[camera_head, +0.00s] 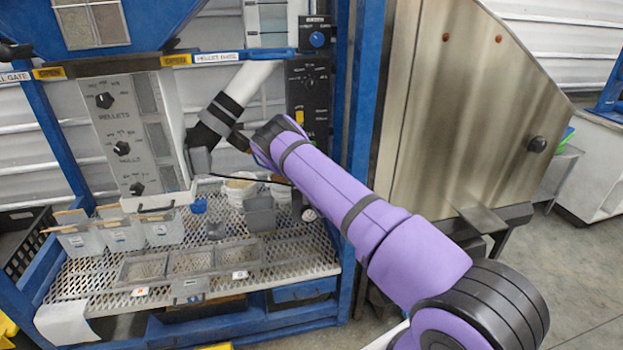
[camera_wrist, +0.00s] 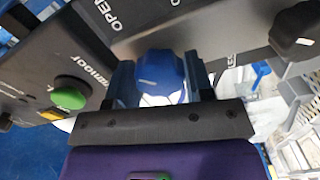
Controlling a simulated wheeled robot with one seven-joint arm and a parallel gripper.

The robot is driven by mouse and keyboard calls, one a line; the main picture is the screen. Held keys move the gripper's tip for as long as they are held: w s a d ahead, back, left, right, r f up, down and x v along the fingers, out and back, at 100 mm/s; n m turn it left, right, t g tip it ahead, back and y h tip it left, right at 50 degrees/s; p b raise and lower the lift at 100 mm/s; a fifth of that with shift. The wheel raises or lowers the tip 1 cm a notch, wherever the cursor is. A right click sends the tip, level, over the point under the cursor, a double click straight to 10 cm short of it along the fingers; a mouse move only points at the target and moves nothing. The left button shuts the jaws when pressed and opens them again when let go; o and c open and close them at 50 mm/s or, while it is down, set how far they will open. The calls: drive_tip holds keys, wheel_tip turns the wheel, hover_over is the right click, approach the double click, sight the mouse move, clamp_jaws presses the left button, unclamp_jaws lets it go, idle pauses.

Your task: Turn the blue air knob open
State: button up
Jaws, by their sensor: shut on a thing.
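The blue knob (camera_wrist: 160,75) sits between the two dark fingers of my gripper (camera_wrist: 161,82) in the wrist view. My gripper is shut on it, with one finger at each side. In the head view my purple arm reaches left to the hopper frame, and the held knob is hidden there. A separate-looking blue knob (camera_head: 317,39) shows on the upper dark panel, well above my arm's end. The held knob's pointer direction cannot be made out.
A green button (camera_wrist: 70,92) lies left of my gripper, and a black knob (camera_wrist: 297,28) lies to the right. A white pipe (camera_head: 250,78) with black bands runs close beside my arm's end. Below are a mesh shelf (camera_head: 90,270), grey bins (camera_head: 165,228) and a grey pellets panel (camera_head: 125,125).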

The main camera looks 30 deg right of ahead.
drive_tip(key=shift+n, duration=0.3)
drive_tip(key=o, duration=0.9)
drive_tip(key=shift+o, duration=0.2)
